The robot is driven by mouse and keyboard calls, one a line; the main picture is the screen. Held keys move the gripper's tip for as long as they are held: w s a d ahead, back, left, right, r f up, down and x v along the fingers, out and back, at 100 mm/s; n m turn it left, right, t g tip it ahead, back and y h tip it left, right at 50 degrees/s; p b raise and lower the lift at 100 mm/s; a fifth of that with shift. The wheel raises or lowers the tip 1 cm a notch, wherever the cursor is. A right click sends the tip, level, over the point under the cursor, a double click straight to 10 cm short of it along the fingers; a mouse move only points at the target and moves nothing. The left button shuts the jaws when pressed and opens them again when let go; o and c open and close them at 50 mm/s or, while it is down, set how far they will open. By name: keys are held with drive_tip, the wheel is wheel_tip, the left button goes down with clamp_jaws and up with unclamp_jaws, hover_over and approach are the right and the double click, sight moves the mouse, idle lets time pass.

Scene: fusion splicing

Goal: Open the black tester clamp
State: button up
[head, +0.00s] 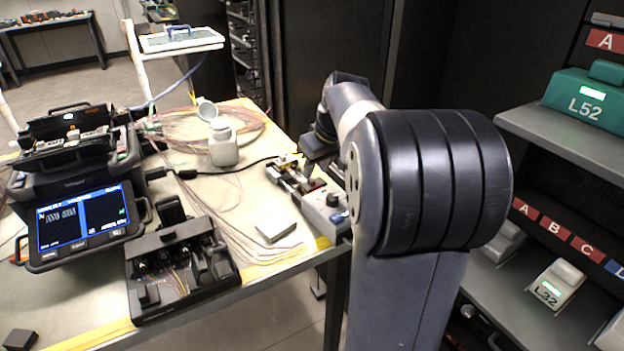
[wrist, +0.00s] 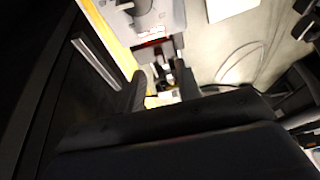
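The tester (head: 325,212), a pale grey box with a dark knob and a red part, stands at the table's right edge in the head view. Its fixture (head: 291,176) has metal and dark parts; I cannot single out the clamp there. In the wrist view the tester's pale body (wrist: 152,22) is at the top. A black part (wrist: 158,52), likely the black clamp, lies just beyond my fingertips; I cannot tell whether it is open. My gripper (wrist: 161,82) has its two dark fingers apart, with small parts visible between them. My arm hides part of the tester's right side.
A fusion splicer (head: 80,190) with a lit screen and a black tool tray (head: 180,268) stand to the left. A white bottle (head: 223,148), a flat pale box (head: 276,230) and loose fibres lie nearby. A shelf (head: 560,140) stands at right.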

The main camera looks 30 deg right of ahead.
sight(312, 180)
drive_tip(key=shift+x, duration=1.95)
drive_tip(key=shift+c, duration=0.4)
clamp_jaws()
